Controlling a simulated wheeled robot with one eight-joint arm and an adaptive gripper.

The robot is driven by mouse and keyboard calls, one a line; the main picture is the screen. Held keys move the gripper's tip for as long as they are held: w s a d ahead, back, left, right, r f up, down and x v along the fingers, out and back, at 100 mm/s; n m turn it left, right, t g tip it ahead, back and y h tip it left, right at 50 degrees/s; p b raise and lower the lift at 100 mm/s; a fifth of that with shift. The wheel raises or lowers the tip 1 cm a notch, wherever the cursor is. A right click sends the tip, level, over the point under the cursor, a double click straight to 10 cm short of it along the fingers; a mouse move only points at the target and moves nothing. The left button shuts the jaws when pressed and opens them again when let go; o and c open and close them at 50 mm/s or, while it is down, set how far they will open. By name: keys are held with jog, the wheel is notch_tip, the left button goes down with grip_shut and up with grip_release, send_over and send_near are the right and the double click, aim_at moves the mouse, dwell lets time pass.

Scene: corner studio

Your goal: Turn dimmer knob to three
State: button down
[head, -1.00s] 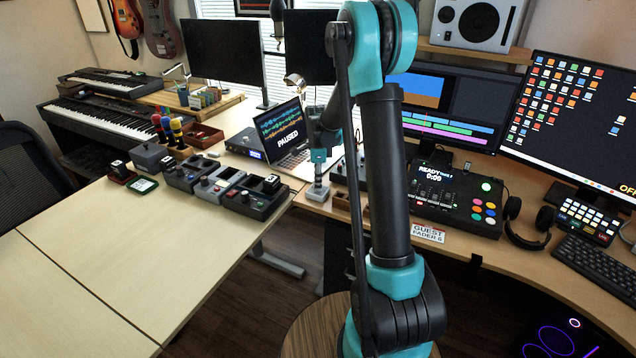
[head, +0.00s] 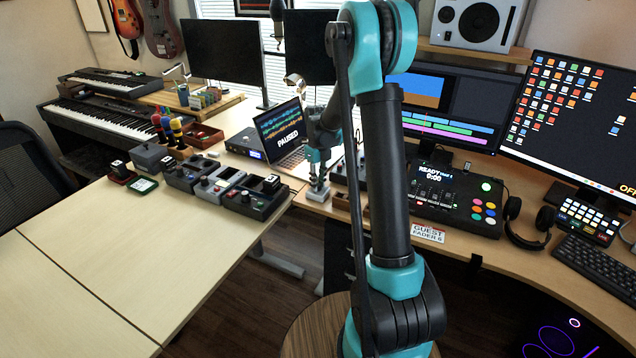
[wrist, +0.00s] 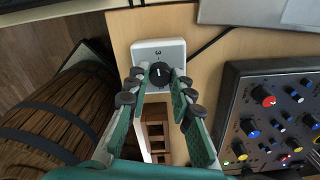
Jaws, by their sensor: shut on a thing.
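The dimmer is a small white box at the edge of the wooden desk in the wrist view, with a round black knob (wrist: 160,75) on top. A dark "3" is printed on the box (wrist: 172,48) beyond the knob. A thin light mark on the knob seems to point roughly toward the 3. My gripper (wrist: 158,80) is shut on the knob, one fingertip on each side. In the head view my gripper (head: 318,181) points down onto the dimmer box (head: 315,194); the knob is hidden there.
A mixer with coloured knobs (wrist: 270,110) lies right of the dimmer in the wrist view. A wooden holder (wrist: 156,135) sits close below it. A laptop showing PAUSED (head: 283,130) stands behind my gripper. A barrel (wrist: 55,125) is on the floor at left.

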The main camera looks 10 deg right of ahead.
aim_at(319, 186)
jog(key=shift+m, duration=0.5)
jog(key=c, duration=1.3)
grip_release()
notch_tip(319, 186, up, 12)
jog(key=s+d+f+n+t, duration=0.1)
jog(key=s+f+n, duration=0.2)
jog(key=s+n, duration=0.7)
jog(key=s+d+f+n+t, duration=0.1)
jog(key=s+f+n, duration=0.2)
jog(key=s+n, duration=0.6)
jog(key=s+d+f+n+t, duration=0.2)
jog(key=s+f+n, duration=0.1)
jog(key=s+n, duration=0.7)
jog(key=shift+s+n, duration=0.3)
jog(key=shift+s, duration=0.45)
